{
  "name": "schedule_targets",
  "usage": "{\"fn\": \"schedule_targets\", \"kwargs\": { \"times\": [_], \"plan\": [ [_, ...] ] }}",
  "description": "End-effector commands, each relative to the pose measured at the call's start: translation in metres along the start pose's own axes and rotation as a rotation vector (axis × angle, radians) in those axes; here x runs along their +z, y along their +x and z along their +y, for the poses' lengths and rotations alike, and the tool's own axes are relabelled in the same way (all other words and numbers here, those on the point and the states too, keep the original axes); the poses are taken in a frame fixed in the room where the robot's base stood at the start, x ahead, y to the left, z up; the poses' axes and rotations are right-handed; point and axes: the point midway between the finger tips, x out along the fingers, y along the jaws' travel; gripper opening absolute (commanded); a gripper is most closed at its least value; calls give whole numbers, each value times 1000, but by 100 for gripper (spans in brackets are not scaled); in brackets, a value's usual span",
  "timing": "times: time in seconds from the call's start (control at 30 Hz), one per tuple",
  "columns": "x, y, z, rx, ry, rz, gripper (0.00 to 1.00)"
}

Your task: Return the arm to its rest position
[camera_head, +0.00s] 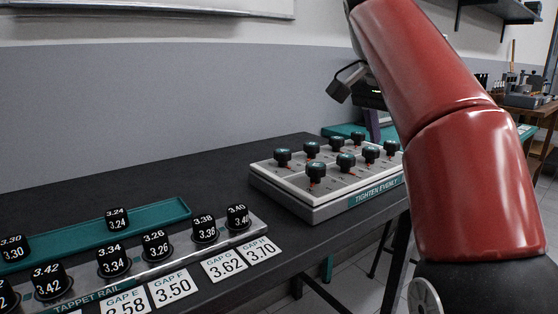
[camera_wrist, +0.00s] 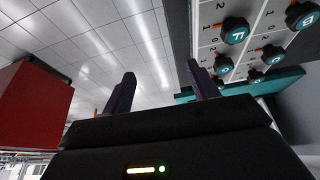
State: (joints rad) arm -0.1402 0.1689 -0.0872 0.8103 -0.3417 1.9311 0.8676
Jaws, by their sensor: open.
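My red arm fills the right side of the head view and is raised and bent. My gripper (camera_wrist: 162,88) shows in the wrist view with its two dark fingers wide apart and nothing between them. In the head view it is mostly hidden behind the arm; a dark purple finger (camera_head: 373,125) shows just behind the knob panel. The panel (camera_head: 330,205), labelled "TIGHTEN EVENLY", carries several black knobs with teal tops. In the wrist view the knobs (camera_wrist: 234,31) are at the upper right, apart from the fingers.
A tappet rail (camera_head: 85,300) with several numbered black caps and gap cards lies at front left on the dark bench (camera_head: 215,165). A wooden side table (camera_head: 537,112) with equipment stands at back right.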

Motion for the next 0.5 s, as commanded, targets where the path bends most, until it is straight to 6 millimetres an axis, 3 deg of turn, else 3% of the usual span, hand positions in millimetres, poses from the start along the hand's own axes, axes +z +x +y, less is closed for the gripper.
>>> {"fn": "schedule_targets", "kwargs": {
  "times": [0.27,0.5],
  "plan": [
    [8,11,9,-33,-97,-7,59],
    [26,28,24,-88,-234,-12,59]
  ]
}}
